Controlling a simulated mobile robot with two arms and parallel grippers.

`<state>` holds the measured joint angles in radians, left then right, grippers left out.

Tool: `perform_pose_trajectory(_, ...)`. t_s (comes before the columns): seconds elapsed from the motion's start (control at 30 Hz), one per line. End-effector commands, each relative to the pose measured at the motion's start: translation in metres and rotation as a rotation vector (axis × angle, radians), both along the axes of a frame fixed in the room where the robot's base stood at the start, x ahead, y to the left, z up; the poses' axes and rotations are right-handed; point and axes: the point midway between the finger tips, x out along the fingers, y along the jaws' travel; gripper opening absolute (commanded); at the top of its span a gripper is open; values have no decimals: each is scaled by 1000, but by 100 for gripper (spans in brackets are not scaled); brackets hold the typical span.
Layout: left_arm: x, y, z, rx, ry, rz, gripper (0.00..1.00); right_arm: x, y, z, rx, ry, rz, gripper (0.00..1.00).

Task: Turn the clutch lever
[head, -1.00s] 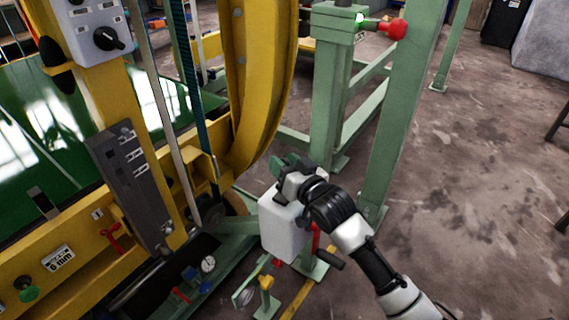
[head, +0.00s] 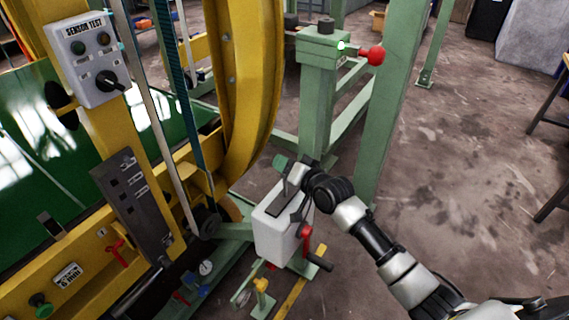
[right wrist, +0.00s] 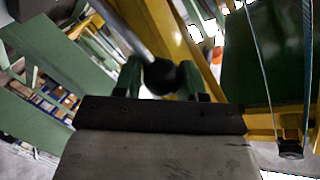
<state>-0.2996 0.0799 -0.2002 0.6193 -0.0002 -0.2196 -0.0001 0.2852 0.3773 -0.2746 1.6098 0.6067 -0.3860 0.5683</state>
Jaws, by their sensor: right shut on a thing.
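The clutch lever appears to be the one on top of the white box (head: 275,238), with a thin stem rising from a dark slot. In the right wrist view, its dark ball knob (right wrist: 160,76) sits between my green fingertips, on a grey rod. My right gripper (head: 283,166) is shut on this knob above the box. In the right wrist view, my right gripper (right wrist: 163,80) frames the knob on both sides. The knob is hidden in the head view. My left gripper is not in view.
The yellow curved frame (head: 250,85) stands left of the box. A green post (head: 316,105) and a red ball knob (head: 376,55) are behind it. A red-handled crank (head: 308,235) is close at the box's right. Open floor (head: 470,170) lies to the right.

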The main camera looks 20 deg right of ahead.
Motion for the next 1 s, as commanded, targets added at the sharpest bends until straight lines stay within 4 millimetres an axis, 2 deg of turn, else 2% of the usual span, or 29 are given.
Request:
perform_pose_trajectory(0.17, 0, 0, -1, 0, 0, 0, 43, -1, 4, 0, 13, 0, 5, 0)
perform_pose_trajectory(0.2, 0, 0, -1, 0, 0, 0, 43, -1, 4, 0, 13, 0, 5, 45)
perform_pose_trajectory(0.3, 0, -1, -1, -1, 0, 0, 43, -1, 4, 0, 10, -1, 4, 61)
perform_pose_trajectory(0.67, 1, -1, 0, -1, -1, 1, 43, -6, 0, 1, 3, -1, 2, 61)
perform_pose_trajectory(0.77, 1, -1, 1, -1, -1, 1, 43, -18, -5, 2, 3, -1, 2, 61)
perform_pose_trajectory(1.0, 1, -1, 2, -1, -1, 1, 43, -64, -20, 10, 3, 0, 3, 61)
